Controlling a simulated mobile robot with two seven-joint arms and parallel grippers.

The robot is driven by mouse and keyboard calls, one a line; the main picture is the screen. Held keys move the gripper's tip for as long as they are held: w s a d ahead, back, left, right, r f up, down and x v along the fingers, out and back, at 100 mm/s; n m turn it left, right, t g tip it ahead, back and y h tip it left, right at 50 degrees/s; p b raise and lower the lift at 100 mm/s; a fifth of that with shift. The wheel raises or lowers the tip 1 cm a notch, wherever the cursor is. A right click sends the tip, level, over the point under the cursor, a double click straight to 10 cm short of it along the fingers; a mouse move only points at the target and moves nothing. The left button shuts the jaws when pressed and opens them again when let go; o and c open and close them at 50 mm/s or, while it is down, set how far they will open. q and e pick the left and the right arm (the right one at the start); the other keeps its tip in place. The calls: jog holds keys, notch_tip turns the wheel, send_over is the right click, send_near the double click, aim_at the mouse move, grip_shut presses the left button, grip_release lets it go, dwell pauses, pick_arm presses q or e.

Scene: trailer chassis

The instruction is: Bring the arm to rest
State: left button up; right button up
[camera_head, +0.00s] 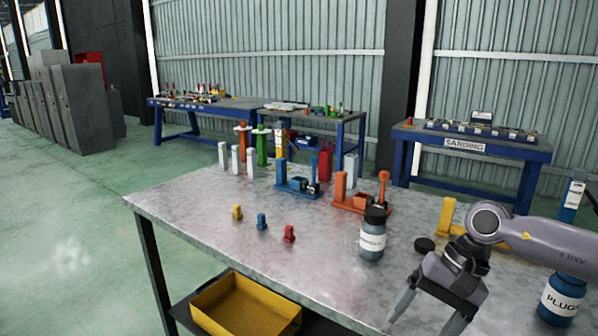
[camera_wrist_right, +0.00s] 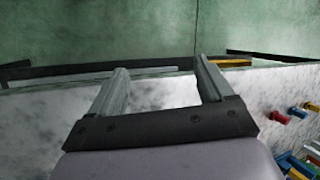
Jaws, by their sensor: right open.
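My right gripper (camera_head: 428,318) is at the lower right of the head view, over the near part of the metal table (camera_head: 190,212). Its two fingers are spread apart with nothing between them. In the right wrist view the open fingers (camera_wrist_right: 160,85) point toward the table edge and the green floor beyond it. My right arm comes in from the right edge of the head view. My left gripper is not in either view.
A dark-capped bottle (camera_head: 372,238) stands left of my gripper, with a black lid (camera_head: 425,244) nearby. A PLUGS bottle (camera_head: 560,300) is at the right. Small yellow (camera_head: 237,212), blue (camera_head: 261,221) and red (camera_head: 289,233) parts lie mid-table. Coloured fixtures stand behind. A yellow bin (camera_head: 245,305) sits below.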

jog(key=s+a+r+m+t+y+p, duration=0.1)
jog(key=s+a+m+t+y, duration=0.15)
jog(key=a+m+y, duration=0.65)
jog(key=s+a+r+m+t+y, duration=0.15)
jog(key=s+a+m+y, duration=0.3)
jog(key=a+m, duration=0.85)
jog(key=w+d+f+m+t+h, duration=0.1)
jog(key=d+f+m+t+h, duration=0.4)
jog(key=m, duration=0.8)
jog(key=w+d+f+m+t+h, duration=0.1)
jog(key=d+f+m+t+h, duration=0.35)
jog(key=m+t, duration=0.65)
jog(key=s+d+f+m+g+h, duration=0.3)
jog(key=s+d+f+m+g, duration=0.1)
jog(key=f+m, duration=0.4)
jog(key=s+d+f+m+g+h+p, duration=0.1)
jog(key=s+d+f+m+g+h, duration=0.3)
jog(key=s+d+f+m, duration=0.3)
jog(key=s+f+m, duration=0.1)
jog(key=s+m, duration=0.1)
jog(key=m, duration=0.2)
jog(key=shift+f+g, duration=0.3)
jog(key=shift+s+d, duration=0.1)
jog(key=shift+s, duration=0.05)
